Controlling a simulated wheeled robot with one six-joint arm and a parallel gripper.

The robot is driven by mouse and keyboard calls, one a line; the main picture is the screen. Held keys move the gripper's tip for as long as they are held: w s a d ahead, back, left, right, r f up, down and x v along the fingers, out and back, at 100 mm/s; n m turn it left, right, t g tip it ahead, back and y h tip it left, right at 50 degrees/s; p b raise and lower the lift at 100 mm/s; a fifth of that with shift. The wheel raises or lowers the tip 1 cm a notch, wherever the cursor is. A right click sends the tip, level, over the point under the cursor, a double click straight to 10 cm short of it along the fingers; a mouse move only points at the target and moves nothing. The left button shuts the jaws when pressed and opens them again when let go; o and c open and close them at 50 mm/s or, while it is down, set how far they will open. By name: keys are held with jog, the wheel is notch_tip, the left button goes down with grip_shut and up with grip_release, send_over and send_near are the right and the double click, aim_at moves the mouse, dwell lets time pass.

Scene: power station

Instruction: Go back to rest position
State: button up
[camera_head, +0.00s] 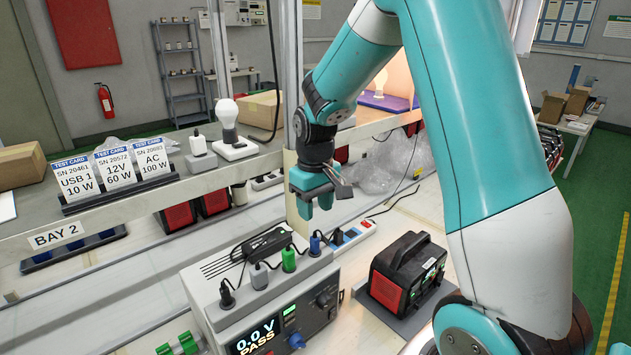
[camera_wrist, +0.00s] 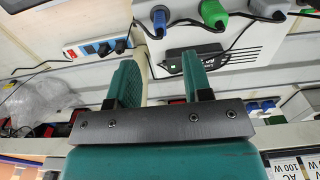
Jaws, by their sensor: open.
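My gripper (camera_head: 315,203) hangs from my teal and white arm near the middle of the head view, above the bench and behind the grey tester. It is open. In the wrist view its two teal fingers (camera_wrist: 164,82) stand apart with nothing between them. The grey tester (camera_head: 209,292) shows "0.0 V PASS" on its display and has several plugs on top, including a green one (camera_head: 288,259) and a blue one (camera_head: 315,243). A black and red power unit (camera_head: 407,273) stands on the bench to the right of the tester, apart from my gripper.
A shelf marked BAY 2 (camera_head: 57,238) holds test cards (camera_head: 115,169) and a bulb on a white base (camera_head: 234,150). A power strip (camera_head: 352,238) lies behind the tester. A grey post (camera_head: 288,60) stands close to my gripper. Clear plastic wrap (camera_head: 385,165) lies behind my arm.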

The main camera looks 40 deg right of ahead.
notch_tip(320, 180, up, 8)
jog(key=s+a+n+y+b, duration=0.2)
jog(key=s+a+n+y, duration=0.2)
jog(key=s+a, duration=1.8)
jog(key=n, duration=0.2)
jog(key=shift+a+r+n, duration=0.15)
jog(key=shift+a+n, duration=0.05)
jog(key=shift+n, duration=0.1)
